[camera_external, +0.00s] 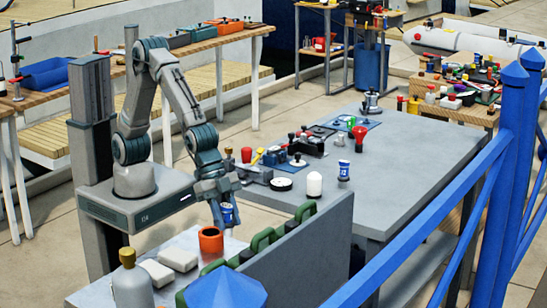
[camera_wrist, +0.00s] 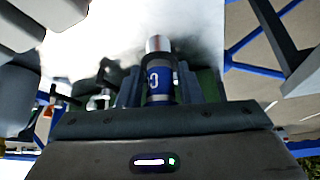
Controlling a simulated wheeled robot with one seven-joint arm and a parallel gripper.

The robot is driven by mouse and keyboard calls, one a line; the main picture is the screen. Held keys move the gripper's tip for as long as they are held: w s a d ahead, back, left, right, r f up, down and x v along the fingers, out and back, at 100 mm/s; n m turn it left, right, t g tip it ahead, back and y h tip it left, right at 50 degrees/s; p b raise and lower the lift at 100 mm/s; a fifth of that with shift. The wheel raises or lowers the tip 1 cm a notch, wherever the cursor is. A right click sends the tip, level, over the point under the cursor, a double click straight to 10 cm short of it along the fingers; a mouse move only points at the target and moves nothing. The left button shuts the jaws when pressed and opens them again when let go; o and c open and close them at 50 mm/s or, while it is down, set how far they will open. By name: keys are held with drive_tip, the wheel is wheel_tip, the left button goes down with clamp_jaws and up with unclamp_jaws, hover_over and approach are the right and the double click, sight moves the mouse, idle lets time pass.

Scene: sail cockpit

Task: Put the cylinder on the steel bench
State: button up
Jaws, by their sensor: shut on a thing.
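My gripper (camera_external: 228,212) is shut on a blue cylinder (camera_external: 228,215) with a pale end. The cylinder also shows in the wrist view (camera_wrist: 159,80), clasped between the fingers, with a white mark on its blue side. In the external view it is partly hidden by the fingers, above and just behind an orange cup (camera_external: 210,241). The cup stands on a shiny metal-topped bench (camera_external: 90,292) at the front. A larger grey bench (camera_external: 420,165) stands to the right. I cannot tell which of the two is the steel bench.
White blocks (camera_external: 178,259) and a grey bottle (camera_external: 131,284) share the front bench. A grey panel with green handles (camera_external: 262,240) borders its right side. A white-domed piece (camera_external: 314,184) and another blue-and-white cylinder (camera_external: 344,171) stand on the grey bench, whose front right is clear.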

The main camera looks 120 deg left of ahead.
drive_tip(key=w+a+f, duration=0.2)
drive_tip(key=w+a, duration=0.1)
drive_tip(key=shift+f, duration=2.25)
drive_tip(key=shift+f, duration=0.2)
drive_tip(key=o, duration=1)
drive_tip(key=shift+o, duration=0.2)
drive_tip(key=shift+r, duration=0.1)
